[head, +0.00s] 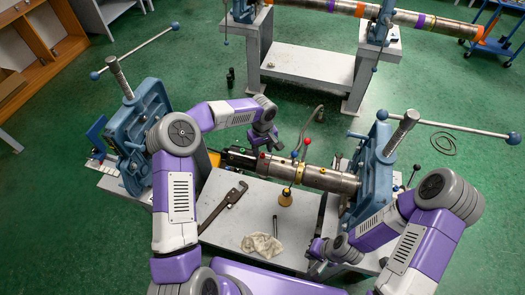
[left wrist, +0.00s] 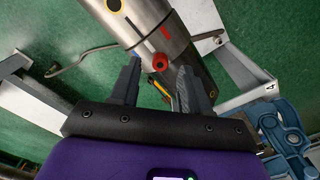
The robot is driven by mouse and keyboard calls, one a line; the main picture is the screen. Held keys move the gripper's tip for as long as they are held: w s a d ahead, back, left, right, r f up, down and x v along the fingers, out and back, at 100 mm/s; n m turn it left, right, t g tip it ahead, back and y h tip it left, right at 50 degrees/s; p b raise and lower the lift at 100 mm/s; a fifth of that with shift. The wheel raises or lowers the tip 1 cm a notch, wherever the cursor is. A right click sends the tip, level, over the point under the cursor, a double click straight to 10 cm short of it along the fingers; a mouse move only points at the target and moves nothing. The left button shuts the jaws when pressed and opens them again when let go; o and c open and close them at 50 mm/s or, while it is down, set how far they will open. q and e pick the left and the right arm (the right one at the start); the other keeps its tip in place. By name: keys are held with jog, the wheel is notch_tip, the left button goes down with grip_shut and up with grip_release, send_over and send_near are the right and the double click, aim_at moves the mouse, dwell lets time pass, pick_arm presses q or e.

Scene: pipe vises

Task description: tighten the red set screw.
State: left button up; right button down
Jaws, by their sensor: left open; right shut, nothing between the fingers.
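A metal pipe (head: 325,178) lies across the bench, held by the blue vise (head: 375,172) at right; its left end runs toward another blue vise (head: 140,125). The red set screw (left wrist: 160,62) shows in the left wrist view as a round red head with a dark centre on the pipe. My left gripper (head: 265,145) is above the left part of the pipe. In the left wrist view my left gripper (left wrist: 157,78) is open, the screw head between and just beyond its fingertips, with no clear contact. My right gripper (head: 316,254) is shut and empty near the bench's front right.
Levers with a red ball (head: 307,141) and a blue ball (head: 294,155) rise by the pipe. A wrench (head: 223,208), a small dark rod (head: 275,224) and a crumpled cloth (head: 262,246) lie on the bench (head: 225,228). A second pipe bench (head: 308,62) stands behind.

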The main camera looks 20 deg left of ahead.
pick_arm(q)
jog(key=shift+f, duration=0.95)
jog(key=shift+c, duration=0.4)
grip_shut()
jog(key=shift+f+m+b, duration=0.1)
jog(key=shift+m+b, duration=0.3)
jog(key=shift+b, duration=0.1)
jog(key=shift+m+b, duration=0.4)
jog(key=shift+m, duration=0.4)
jog(key=shift+o, duration=0.4)
grip_release()
